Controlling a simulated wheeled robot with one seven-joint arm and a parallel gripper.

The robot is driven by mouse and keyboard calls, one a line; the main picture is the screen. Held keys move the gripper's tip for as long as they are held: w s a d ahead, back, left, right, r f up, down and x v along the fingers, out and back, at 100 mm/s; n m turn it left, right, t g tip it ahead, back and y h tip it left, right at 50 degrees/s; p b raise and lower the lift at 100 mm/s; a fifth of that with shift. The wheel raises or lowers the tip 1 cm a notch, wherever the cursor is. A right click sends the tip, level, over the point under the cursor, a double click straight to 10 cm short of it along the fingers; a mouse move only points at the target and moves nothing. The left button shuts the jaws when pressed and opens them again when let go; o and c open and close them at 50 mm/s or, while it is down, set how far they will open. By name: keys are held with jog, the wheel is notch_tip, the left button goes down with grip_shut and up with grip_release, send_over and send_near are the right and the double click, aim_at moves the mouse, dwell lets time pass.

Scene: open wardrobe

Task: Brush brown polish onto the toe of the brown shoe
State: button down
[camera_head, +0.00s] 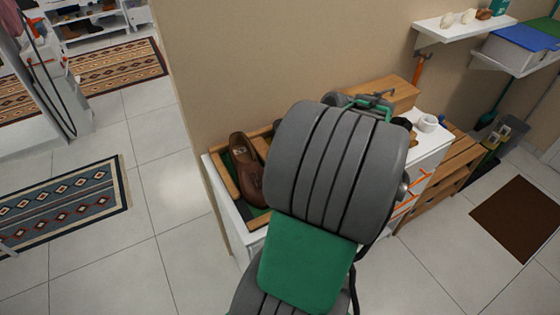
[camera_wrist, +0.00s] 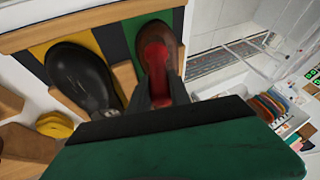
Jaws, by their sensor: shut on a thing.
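The brown shoe (camera_head: 244,175) stands in a wooden-railed tray (camera_head: 225,183) on a white cabinet in the head view, partly covered by my arm. In the wrist view the brown shoe (camera_wrist: 174,41) is at top centre, just beyond the fingers. My gripper (camera_wrist: 158,88) shows its dark fingers shut on a narrow red thing (camera_wrist: 156,60), apparently the brush. The red thing overlaps the shoe in the picture; I cannot tell whether it touches. A black shoe (camera_wrist: 82,75) sits to the left. In the head view my arm hides the gripper.
Wooden rails (camera_wrist: 125,80) divide the tray between the shoes. A wall shelf (camera_head: 462,24) and a wooden rack (camera_head: 455,165) are at the right. A white cup or roll (camera_head: 428,123) stands on the cabinet. The tiled floor at the left is mostly clear, with a patterned rug (camera_head: 75,207).

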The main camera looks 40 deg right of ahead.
jog(key=shift+s+a+f, duration=0.1)
jog(key=shift+s+f, duration=0.15)
jog(key=shift+s, duration=0.25)
notch_tip(320, 180, up, 6)
jog(key=s+p, duration=0.2)
jog(key=p, duration=0.3)
jog(key=shift+s+a, duration=0.15)
jog(key=shift+a, duration=0.2)
dwell(0.4)
jog(key=r+p, duration=0.2)
jog(key=shift+s+r+p, duration=0.3)
jog(key=shift+r+p, duration=0.1)
jog(key=shift+a, duration=0.1)
dwell(0.4)
